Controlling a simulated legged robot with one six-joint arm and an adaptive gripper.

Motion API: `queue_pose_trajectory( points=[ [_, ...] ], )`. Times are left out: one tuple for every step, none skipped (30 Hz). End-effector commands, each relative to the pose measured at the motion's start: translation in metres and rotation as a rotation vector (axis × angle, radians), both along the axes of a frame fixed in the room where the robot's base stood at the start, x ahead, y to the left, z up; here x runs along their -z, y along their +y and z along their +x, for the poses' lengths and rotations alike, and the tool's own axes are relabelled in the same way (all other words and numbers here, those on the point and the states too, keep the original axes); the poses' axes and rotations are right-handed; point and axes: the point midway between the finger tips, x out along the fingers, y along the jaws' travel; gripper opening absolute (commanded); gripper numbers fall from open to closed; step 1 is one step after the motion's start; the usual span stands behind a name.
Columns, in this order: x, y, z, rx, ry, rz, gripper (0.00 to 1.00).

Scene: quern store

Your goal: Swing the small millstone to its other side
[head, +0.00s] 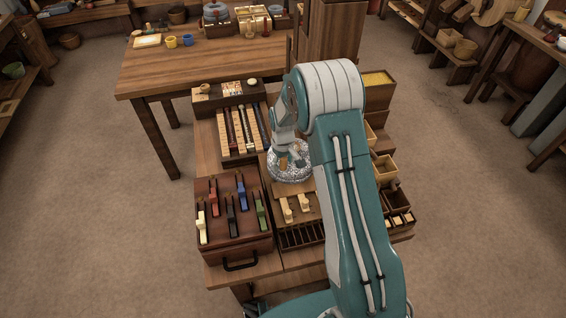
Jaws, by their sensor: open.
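The small millstone (290,176) is a round, speckled grey-white stone lying on the workbench, just left of my arm. My gripper (288,160) is directly above it, pointing down, with its jaws apart. A small orange-brown piece shows by the fingertips; I cannot tell if it is a handle on the stone or part of the gripper. My arm hides the right side of the stone's surroundings. I cannot tell whether the fingers touch anything.
A brown case (232,246) with several coloured levers stands front left of the stone. A rack of rods (241,130) is behind left. Small open bins (385,167) line the right side. A larger table (205,62) stands behind.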

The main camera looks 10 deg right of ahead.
Motion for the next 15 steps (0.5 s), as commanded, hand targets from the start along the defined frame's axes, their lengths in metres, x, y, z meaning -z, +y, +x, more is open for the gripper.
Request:
queue_pose_trajectory(
  points=[
    [0.0012, -0.0001, 0.0001, 0.0, 0.0, 0.0, 0.69],
    [0.0015, -0.0001, 0.0001, 0.0, 0.0, 0.0, 0.69],
    [0.0017, 0.0, 0.0002, 0.0, -0.001, 0.0, 0.69],
    [0.0017, 0.0, 0.0002, 0.0, -0.001, 0.0, 0.69],
    [0.0016, 0.0, 0.0002, 0.0, -0.001, 0.0, 0.69],
    [0.0015, 0.0, 0.0002, 0.0, -0.001, 0.0, 0.69],
    [0.0015, 0.0, 0.0002, 0.0, -0.001, 0.0, 0.69],
    [0.0015, 0.0, 0.0002, 0.0, -0.001, 0.0, 0.69],
    [0.0015, 0.0, 0.0002, 0.0, -0.001, 0.0, 0.52],
    [0.0015, 0.0, 0.0002, 0.0, -0.001, 0.0, 0.38],
    [0.0014, 0.0, 0.0002, 0.0, -0.001, 0.0, 0.25],
    [0.0014, 0.0, 0.0002, 0.0, 0.0, 0.0, 0.07],
    [0.0015, 0.0, 0.0002, 0.0, 0.0, 0.0, 0.0],
    [0.0016, 0.0, 0.0002, 0.0, 0.0, 0.0, 0.0],
    [0.0016, 0.0001, 0.0002, 0.0, 0.0, 0.0, 0.0]
  ],
)
